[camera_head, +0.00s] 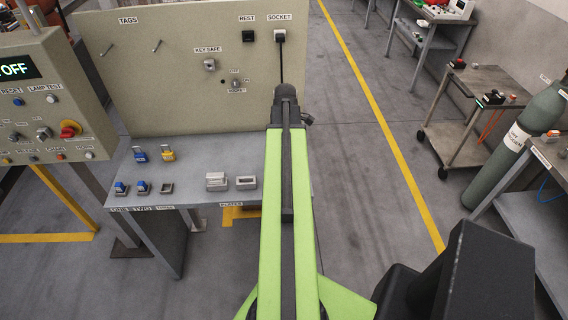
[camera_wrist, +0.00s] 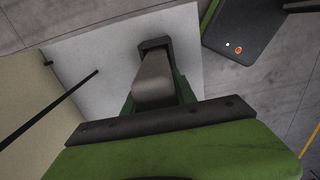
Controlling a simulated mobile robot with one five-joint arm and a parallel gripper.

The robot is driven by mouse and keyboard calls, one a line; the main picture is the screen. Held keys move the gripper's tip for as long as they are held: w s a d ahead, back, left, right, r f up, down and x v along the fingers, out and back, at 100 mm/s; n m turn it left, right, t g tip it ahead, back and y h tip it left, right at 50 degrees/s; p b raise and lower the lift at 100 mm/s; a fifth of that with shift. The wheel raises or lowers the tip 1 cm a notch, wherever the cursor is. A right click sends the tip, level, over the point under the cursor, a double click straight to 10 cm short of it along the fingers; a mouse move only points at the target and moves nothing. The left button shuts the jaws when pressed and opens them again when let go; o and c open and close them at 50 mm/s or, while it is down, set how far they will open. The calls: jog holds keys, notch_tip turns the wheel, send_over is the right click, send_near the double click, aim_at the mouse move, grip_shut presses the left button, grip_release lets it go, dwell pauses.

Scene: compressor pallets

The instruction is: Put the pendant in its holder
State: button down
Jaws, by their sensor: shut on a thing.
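My gripper (camera_wrist: 155,95) is shut on a grey blunt-ended piece (camera_wrist: 153,88), seen in the wrist view above the pale bench top. I cannot tell for sure that this piece is the pendant, as most of it is hidden. In the head view the dark end of my arm (camera_head: 286,94) is in front of the right edge of the beige board. The board carries a black block marked REST (camera_head: 248,36) and a block marked SOCKET (camera_head: 280,36). A thin black line runs from the SOCKET block down to my arm's end. No holder marked for a pendant can be made out.
The bench (camera_head: 215,155) holds blue and yellow padlocks (camera_head: 154,154) and small grey boxes (camera_head: 216,181). A control cabinet (camera_head: 50,95) stands left. A cart (camera_head: 470,120) and a gas cylinder (camera_head: 535,125) stand right. The floor between is clear.

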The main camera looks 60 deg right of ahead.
notch_tip(320, 180, down, 4)
jog(key=b, duration=0.3)
jog(key=shift+r, duration=0.35)
jog(key=shift+f, duration=0.1)
jog(key=c, duration=1.5)
grip_release()
jog(key=shift+f, duration=0.1)
jog(key=o, duration=0.5)
notch_tip(320, 180, up, 13)
jog(key=p, duration=1.2)
jog(key=shift+f+p, duration=0.15)
jog(key=shift+p, duration=0.2)
jog(key=shift+f, duration=0.1)
